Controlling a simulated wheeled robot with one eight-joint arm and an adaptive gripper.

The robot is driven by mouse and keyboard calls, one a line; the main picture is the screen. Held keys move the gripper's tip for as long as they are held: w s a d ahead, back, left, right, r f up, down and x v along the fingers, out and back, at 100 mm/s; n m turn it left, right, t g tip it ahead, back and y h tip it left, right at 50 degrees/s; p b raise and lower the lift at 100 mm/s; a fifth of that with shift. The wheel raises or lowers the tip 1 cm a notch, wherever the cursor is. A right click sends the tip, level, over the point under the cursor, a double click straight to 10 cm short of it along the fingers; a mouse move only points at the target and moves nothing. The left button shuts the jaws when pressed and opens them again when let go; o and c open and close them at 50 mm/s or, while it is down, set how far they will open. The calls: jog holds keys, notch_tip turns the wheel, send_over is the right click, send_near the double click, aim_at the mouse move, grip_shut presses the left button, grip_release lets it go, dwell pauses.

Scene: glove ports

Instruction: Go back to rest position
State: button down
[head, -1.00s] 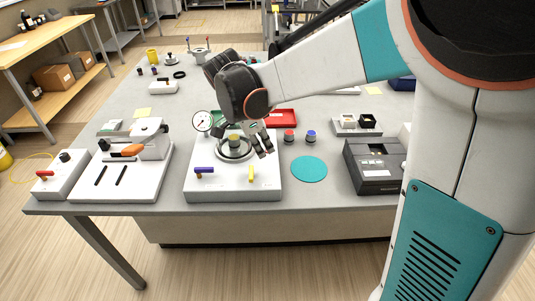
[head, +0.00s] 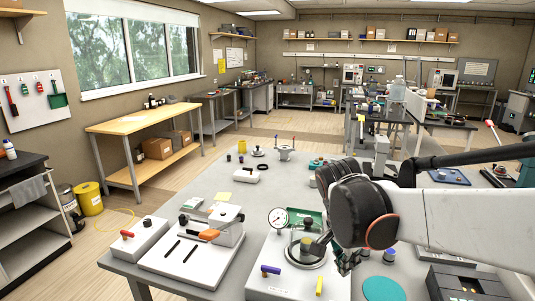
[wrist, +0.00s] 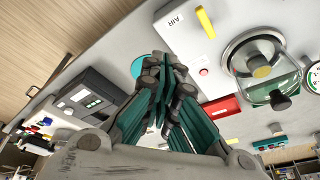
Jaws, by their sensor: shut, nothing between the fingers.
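My gripper (head: 346,262) is near the right edge of the white glove port unit (head: 268,282), close to the teal disc (head: 384,289). In the wrist view my gripper (wrist: 165,68) shows its teal-padded fingers together with nothing between them. The unit carries a round port (head: 306,252), a dial gauge (head: 278,217), a purple handle (head: 270,269) and a yellow handle (head: 319,285). In the wrist view the port (wrist: 258,62) lies to the right of my fingers, apart from them. My black wrist joint hides part of the table behind it.
A white fixture with an orange handle (head: 209,235) stands left of the unit. A red tray (wrist: 219,110) lies near the port. The table's back left has bare room between small items.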

jog(key=s+n+t+y+b, duration=0.1)
jog(key=s+n+t, duration=0.4)
jog(key=s+n, duration=0.8)
jog(key=shift+s+d+t+y+b, duration=0.25)
jog(key=shift+s+t+y+b, duration=0.1)
jog(key=shift+y, duration=0.55)
